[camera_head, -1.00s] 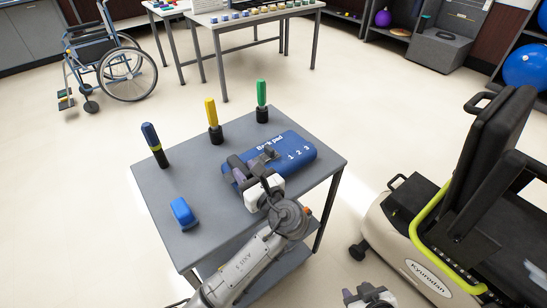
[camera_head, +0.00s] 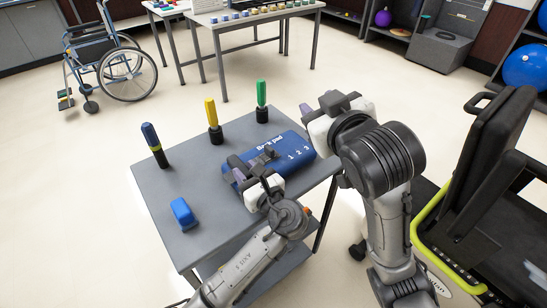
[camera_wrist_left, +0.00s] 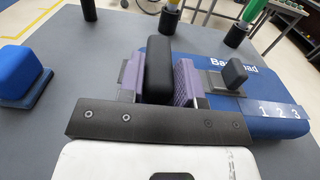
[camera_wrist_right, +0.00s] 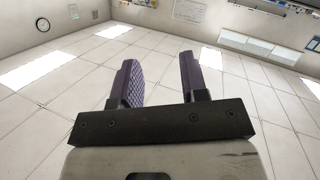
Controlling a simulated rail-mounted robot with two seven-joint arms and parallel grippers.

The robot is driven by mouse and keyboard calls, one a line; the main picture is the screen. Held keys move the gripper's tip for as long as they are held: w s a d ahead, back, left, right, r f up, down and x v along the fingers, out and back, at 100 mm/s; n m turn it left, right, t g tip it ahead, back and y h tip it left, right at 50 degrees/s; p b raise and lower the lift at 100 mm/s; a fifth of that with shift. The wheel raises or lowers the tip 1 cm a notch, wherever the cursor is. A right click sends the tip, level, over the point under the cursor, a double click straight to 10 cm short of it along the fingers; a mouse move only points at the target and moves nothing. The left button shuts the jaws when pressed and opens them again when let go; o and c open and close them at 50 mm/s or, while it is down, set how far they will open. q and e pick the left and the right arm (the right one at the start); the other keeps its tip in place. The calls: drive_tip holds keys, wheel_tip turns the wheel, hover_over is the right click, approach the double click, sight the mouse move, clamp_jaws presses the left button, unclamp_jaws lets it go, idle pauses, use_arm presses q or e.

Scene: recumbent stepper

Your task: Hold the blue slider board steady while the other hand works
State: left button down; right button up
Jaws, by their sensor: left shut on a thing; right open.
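The blue slider board (camera_head: 297,147), marked "Back pad" and 1 2 3, lies flat on the grey table. It also shows in the left wrist view (camera_wrist_left: 255,130). A dark slider knob (camera_wrist_left: 235,73) stands on its metal track. My left gripper (camera_head: 241,171) is shut on a black upright handle (camera_wrist_left: 158,72) at the board's left end. In the head view the gripper hides part of that end.
The grey table (camera_head: 165,195) also carries a blue block (camera_head: 184,214) and upright blue (camera_head: 154,145), yellow (camera_head: 213,120) and green (camera_head: 262,100) handles. The recumbent stepper (camera_head: 480,190) stands at the right. The tabletop's left and middle are mostly clear.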

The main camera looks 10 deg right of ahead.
wheel_tip(320, 180, up, 6)
drive_tip(key=w+a+f+n, duration=0.1)
drive_tip(key=w+a, duration=0.2)
drive_tip(key=g, duration=1.1)
hover_over(269, 147)
drive_tip(key=s+d, duration=0.3)
wheel_tip(269, 147, down, 14)
drive_tip(key=shift+h, duration=0.3)
drive_tip(key=shift+s+f+x, duration=0.1)
drive_tip(key=shift+s+x, duration=0.2)
drive_tip(key=shift+x, duration=1.7)
drive_tip(key=shift+s+f+x, duration=0.1)
drive_tip(key=shift+s+x, duration=0.2)
drive_tip(key=shift+x, duration=1.65)
drive_tip(key=shift+s+f+x, duration=0.15)
drive_tip(key=shift+s+x, duration=0.15)
drive_tip(key=shift+x, duration=1.7)
drive_tip(key=shift+a, duration=0.2)
